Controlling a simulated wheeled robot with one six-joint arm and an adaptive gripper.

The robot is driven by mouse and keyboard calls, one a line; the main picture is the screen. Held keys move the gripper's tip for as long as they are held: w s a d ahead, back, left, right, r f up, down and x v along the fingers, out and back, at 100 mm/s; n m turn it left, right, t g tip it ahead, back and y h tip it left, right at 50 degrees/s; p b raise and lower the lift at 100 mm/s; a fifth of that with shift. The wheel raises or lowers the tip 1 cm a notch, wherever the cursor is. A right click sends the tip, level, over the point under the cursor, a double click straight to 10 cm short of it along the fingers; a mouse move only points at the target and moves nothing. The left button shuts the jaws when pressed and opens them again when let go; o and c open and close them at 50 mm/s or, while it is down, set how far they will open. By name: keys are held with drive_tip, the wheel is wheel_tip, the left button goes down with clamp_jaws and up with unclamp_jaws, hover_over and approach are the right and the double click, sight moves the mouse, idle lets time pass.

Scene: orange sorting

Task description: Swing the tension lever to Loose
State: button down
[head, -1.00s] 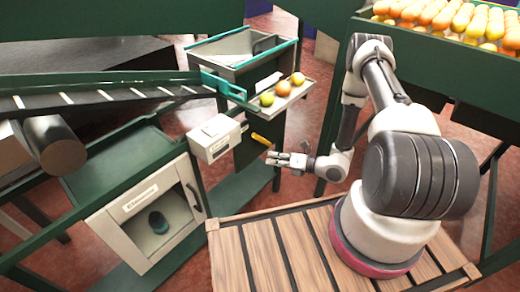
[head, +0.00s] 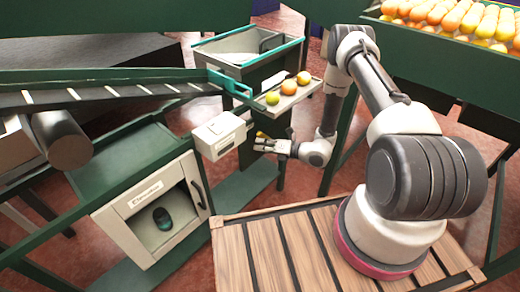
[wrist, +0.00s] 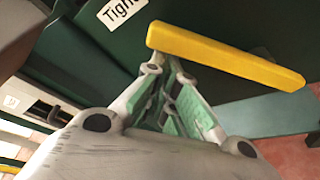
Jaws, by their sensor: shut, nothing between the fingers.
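The tension lever is a yellow bar. In the wrist view the lever (wrist: 225,55) crosses the upper middle and right, just beyond my fingertips. A white label beginning "Tigh" (wrist: 122,12) is on the dark green panel at its upper left; no "Loose" label is readable. In the head view only a small yellow part of the lever (head: 261,134) shows beside the white box (head: 220,135), mostly hidden by my gripper (head: 257,143). My gripper also shows in the wrist view (wrist: 164,66); its fingers are shut and empty. I cannot tell whether they touch the lever.
A small tray (head: 297,97) with several fruits is above my gripper. A conveyor (head: 110,92) runs in from the left. A pale cabinet (head: 125,232) with a dark opening stands at lower left. A wooden slatted platform (head: 290,245) is below right.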

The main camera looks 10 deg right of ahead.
idle(0.4)
